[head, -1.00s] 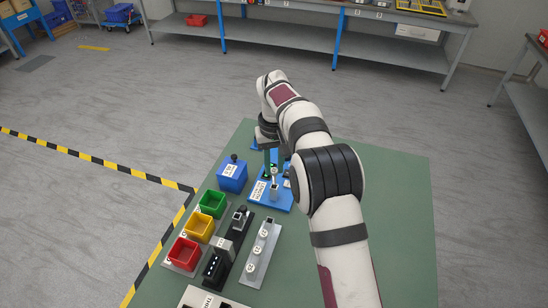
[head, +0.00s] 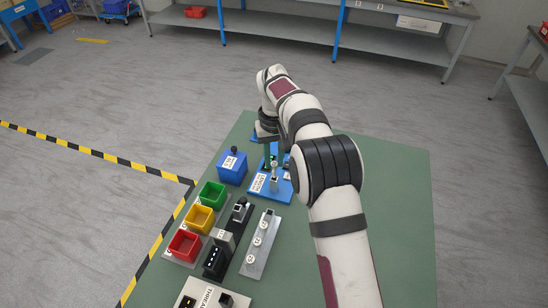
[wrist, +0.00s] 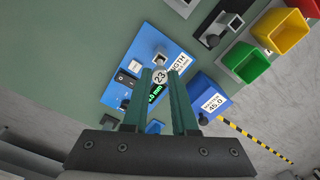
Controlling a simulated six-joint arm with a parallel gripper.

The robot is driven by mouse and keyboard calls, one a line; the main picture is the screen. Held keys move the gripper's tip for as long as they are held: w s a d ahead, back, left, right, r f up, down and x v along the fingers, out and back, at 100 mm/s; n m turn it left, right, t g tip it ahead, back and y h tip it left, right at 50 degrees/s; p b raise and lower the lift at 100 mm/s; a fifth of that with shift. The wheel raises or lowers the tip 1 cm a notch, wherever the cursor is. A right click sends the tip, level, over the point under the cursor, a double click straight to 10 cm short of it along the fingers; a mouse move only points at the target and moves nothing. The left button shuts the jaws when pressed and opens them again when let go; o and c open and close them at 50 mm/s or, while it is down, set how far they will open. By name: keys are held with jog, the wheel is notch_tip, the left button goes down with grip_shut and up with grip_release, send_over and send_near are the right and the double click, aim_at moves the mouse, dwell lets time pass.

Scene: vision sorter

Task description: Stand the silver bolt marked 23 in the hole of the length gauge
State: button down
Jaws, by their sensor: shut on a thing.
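The silver bolt marked 23 (wrist: 160,76) shows its round numbered head between the fingertips of my gripper (wrist: 165,80) in the wrist view. My gripper is shut on it. The length gauge is a blue plate (wrist: 128,68) with a grey square post (wrist: 160,55), dark switches and a green digital readout. In the head view my gripper (head: 271,160) is over the gauge plate (head: 257,197), and the bolt is close to the grey post (head: 273,185). The bolt's shank and the hole are hidden, so I cannot tell whether the bolt is in the hole.
A blue block with a dark knob (head: 232,168) stands left of the gauge. Green (head: 212,194), yellow (head: 200,219) and red (head: 185,245) bins line the table's left side. A grey rack (head: 256,260) with several bolts and a black fixture (head: 213,266) are nearer. The right tabletop is clear.

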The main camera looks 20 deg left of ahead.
aim_at(274, 164)
jog(key=shift+f, duration=1.7)
jog(key=c, duration=0.6)
grip_release()
jog(key=shift+o, duration=0.2)
jog(key=o, duration=0.3)
jog(key=shift+o, duration=0.2)
jog(key=shift+r, duration=4)
